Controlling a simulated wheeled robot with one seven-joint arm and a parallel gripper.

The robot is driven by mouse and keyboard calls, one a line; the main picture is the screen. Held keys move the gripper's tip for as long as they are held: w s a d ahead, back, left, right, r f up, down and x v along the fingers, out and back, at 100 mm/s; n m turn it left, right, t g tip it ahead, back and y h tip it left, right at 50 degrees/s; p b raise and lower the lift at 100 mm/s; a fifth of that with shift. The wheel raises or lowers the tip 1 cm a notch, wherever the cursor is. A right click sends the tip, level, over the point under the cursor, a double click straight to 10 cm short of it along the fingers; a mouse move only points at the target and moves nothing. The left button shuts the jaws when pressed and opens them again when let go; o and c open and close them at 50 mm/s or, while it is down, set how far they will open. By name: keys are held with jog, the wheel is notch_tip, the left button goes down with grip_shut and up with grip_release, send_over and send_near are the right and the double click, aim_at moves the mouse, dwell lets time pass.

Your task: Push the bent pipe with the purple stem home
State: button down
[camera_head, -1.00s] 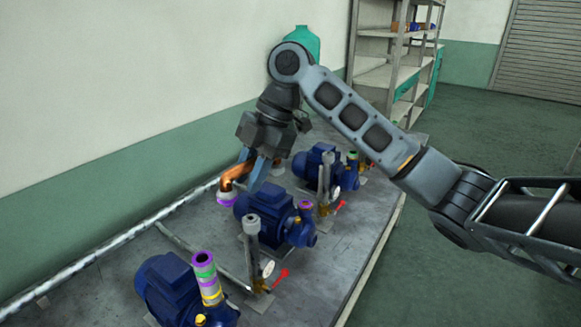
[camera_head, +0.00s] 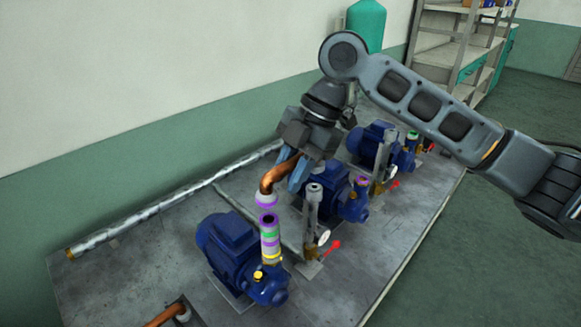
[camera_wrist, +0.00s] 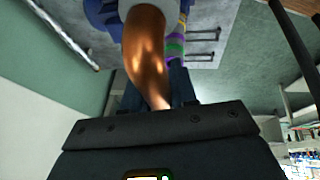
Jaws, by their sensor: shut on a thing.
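A bent copper pipe (camera_head: 274,177) with a purple and white stem end (camera_head: 266,200) hangs from my gripper (camera_head: 293,180), which is shut on it. In the wrist view the copper pipe (camera_wrist: 146,47) runs up and away from my jaws. In the head view its stem end is just above the open top of the front pump's upright port (camera_head: 269,220), apart from it by a small gap. That port has green, purple and yellow bands, and they also show in the wrist view (camera_wrist: 175,45). The port belongs to the blue front pump (camera_head: 228,244).
Two more blue pumps, the middle one (camera_head: 362,210) and the far one (camera_head: 370,143), stand behind. A grey valve post (camera_head: 312,215) with a gauge and red lever is right of the front port. Another copper pipe (camera_head: 165,316) lies at the bottom. A long silver pipe (camera_head: 150,217) runs along the wall.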

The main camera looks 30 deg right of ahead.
jog(key=shift+f+b, duration=0.8)
jog(key=shift+f, duration=0.7)
jog(key=shift+f, duration=0.4)
dwell(0.5)
jog(key=shift+r, duration=0.3)
dwell(0.6)
jog(key=c, duration=1.2)
grip_release()
jog(key=shift+o, duration=0.3)
jog(key=o, duration=0.5)
jog(key=shift+o, duration=0.2)
